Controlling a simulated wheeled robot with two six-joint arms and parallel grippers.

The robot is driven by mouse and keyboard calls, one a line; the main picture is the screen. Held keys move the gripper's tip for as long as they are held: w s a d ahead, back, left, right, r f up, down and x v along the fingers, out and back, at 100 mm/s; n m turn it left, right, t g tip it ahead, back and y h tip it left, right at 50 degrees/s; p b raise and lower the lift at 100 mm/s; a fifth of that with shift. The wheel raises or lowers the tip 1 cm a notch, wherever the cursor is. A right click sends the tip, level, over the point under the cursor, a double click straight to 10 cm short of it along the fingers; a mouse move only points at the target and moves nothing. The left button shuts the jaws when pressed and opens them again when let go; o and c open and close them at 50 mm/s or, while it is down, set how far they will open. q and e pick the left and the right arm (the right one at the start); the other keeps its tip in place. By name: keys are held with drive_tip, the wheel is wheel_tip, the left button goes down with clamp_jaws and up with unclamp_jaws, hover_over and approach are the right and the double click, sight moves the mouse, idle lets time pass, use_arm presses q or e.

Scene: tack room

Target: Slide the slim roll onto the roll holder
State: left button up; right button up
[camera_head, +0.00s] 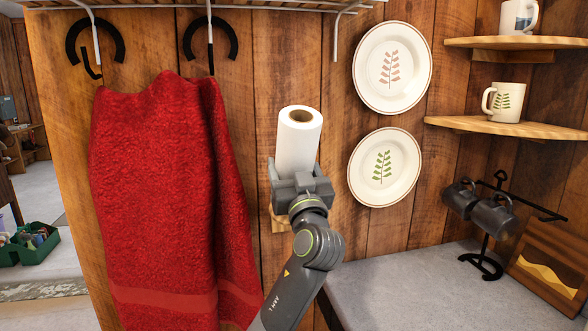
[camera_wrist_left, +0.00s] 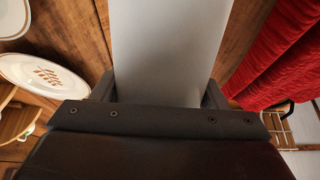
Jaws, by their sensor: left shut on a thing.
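The slim roll (camera_head: 297,142) is white with a brown core hole at its top end, and stands nearly upright in front of the plank wall. My left gripper (camera_head: 300,180) is shut on its lower part. In the left wrist view the roll (camera_wrist_left: 170,50) runs as a pale band between the two fingers. A small pale wooden piece (camera_head: 278,222) shows at the wall just below and behind the gripper; it looks like part of the roll holder, mostly hidden. I cannot tell whether the roll is around any peg of it. My right gripper is out of view.
A red towel (camera_head: 165,190) hangs left of the roll, under black horseshoe hooks. Two plates (camera_head: 392,68) hang close to the right. Corner shelves (camera_head: 520,125) with mugs and a dark mug stand (camera_head: 487,215) are farther right, above a grey counter (camera_head: 420,290).

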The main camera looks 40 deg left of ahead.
use_arm(q)
drive_tip(key=shift+f, duration=0.15)
drive_tip(key=o, duration=1.1)
drive_tip(key=shift+s+d+f+b, duration=0.2)
drive_tip(key=shift+f+b, duration=0.05)
drive_tip(key=shift+b, duration=0.05)
drive_tip(key=b+v, duration=1)
drive_tip(key=v, duration=0.6)
drive_tip(key=shift+s+d, duration=0.15)
drive_tip(key=shift+d, duration=0.1)
